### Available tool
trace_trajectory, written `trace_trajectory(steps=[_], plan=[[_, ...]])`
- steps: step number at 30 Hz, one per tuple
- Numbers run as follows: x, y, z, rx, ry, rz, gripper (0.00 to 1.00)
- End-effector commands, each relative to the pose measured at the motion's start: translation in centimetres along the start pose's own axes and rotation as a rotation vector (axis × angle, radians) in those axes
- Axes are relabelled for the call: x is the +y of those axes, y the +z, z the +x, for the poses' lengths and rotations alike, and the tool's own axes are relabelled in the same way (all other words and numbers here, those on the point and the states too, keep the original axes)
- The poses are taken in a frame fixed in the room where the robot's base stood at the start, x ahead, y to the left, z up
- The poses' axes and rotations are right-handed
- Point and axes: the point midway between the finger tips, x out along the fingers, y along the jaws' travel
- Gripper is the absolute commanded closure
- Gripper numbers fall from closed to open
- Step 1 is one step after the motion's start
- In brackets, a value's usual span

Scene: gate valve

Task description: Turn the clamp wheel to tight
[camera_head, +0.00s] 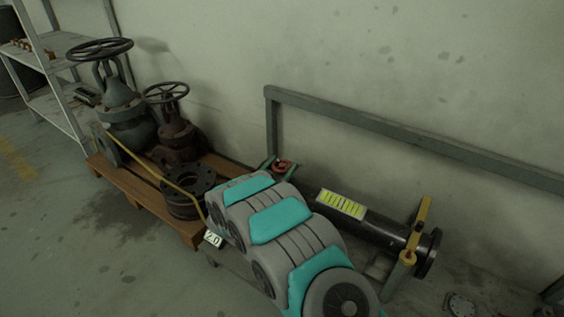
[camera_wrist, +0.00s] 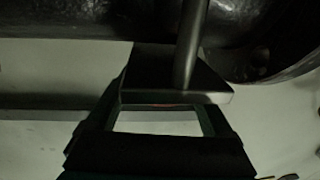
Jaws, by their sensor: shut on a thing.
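The clamp wheel appears as a small red wheel (camera_head: 283,167) near the middle of the head view, beside the wall rail. My gripper (camera_head: 277,165) is at this wheel, with its dark green fingers on either side, and is shut on it. My arm hides what lies below the wheel. In the wrist view my gripper (camera_wrist: 165,106) shows from behind, with only a thin red sliver of the wheel (camera_wrist: 164,105) between the fingers. A grey rod crosses in front of a dark block there. No tight mark is legible.
A dark pipe (camera_head: 362,228) with a yellow label lies right of my arm, with a yellow clamp (camera_head: 419,227) near its end. A grey rail (camera_head: 400,132) runs along the wall. Rusty valves (camera_head: 122,105) stand on a wooden pallet (camera_head: 125,186) at left, near a shelf (camera_head: 62,108).

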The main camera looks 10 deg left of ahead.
Motion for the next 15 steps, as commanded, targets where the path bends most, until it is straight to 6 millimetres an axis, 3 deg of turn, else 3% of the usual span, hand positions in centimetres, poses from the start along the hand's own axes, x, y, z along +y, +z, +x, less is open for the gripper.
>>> trace_trajectory(steps=[14,15], plan=[[-0.11,-0.21,-0.06,0.004,0.033,-0.002,0.70],[-0.10,-0.20,-0.06,0.004,0.034,-0.002,0.10]])
